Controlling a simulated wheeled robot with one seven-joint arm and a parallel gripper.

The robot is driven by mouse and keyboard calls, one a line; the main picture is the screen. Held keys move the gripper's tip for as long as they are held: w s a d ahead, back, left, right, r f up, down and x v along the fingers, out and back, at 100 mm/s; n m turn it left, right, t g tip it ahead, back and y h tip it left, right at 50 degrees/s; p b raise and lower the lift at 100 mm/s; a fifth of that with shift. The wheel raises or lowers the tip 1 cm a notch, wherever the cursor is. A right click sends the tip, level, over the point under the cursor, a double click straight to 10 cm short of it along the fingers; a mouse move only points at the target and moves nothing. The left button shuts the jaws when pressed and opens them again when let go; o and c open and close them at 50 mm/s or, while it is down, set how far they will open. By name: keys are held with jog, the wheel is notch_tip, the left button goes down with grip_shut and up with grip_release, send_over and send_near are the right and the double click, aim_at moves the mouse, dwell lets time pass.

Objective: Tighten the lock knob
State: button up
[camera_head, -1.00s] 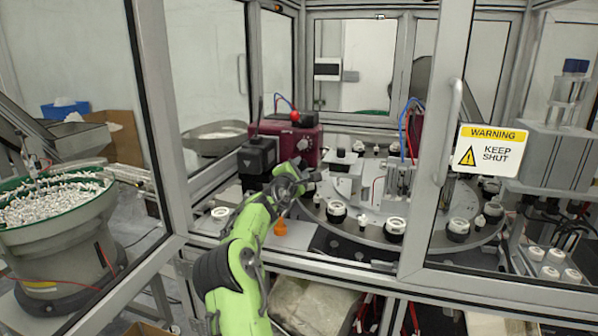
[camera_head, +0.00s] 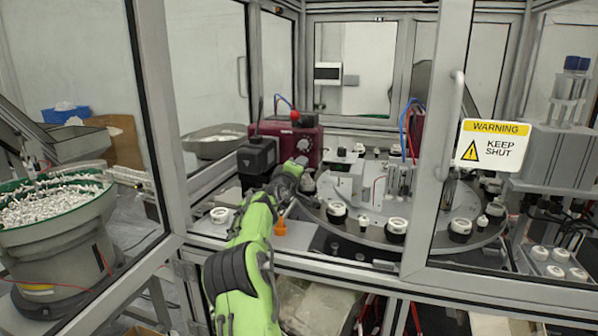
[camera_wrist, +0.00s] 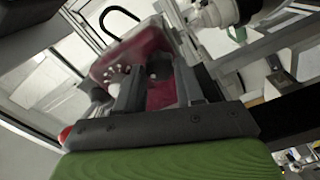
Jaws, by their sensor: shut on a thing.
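My gripper (camera_head: 302,163) is inside the cell at the front of a dark red machine housing (camera_head: 312,140). In the wrist view, the two dark fingers of my gripper (camera_wrist: 156,72) point at the red housing. They are shut on a small part, which I take to be the lock knob (camera_wrist: 152,73). Only a little of it shows between the fingertips. In the head view my wrist and fingers hide the knob. How far it is turned cannot be told.
A black motor-like block (camera_head: 257,157) stands left of my gripper. A round turntable (camera_head: 378,236) with several white-topped parts lies to the right. An orange cone-like piece (camera_head: 280,227) sits near the front edge. The door frame (camera_head: 447,130) with a warning sign (camera_head: 491,145) stands right.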

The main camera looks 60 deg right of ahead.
jog(key=shift+f+m, duration=0.15)
jog(key=shift+m, duration=1.15)
jog(key=o, duration=1)
jog(key=shift+o, duration=0.2)
jog(key=a+b, duration=0.1)
jog(key=a, duration=0.4)
jog(key=s+a+b, duration=0.1)
jog(key=a+b, duration=0.1)
jog(key=a, duration=0.3)
jog(key=s+a+b, duration=0.1)
jog(key=a, duration=0.4)
jog(key=shift+s+a, duration=0.25)
jog(key=shift+a, duration=0.1)
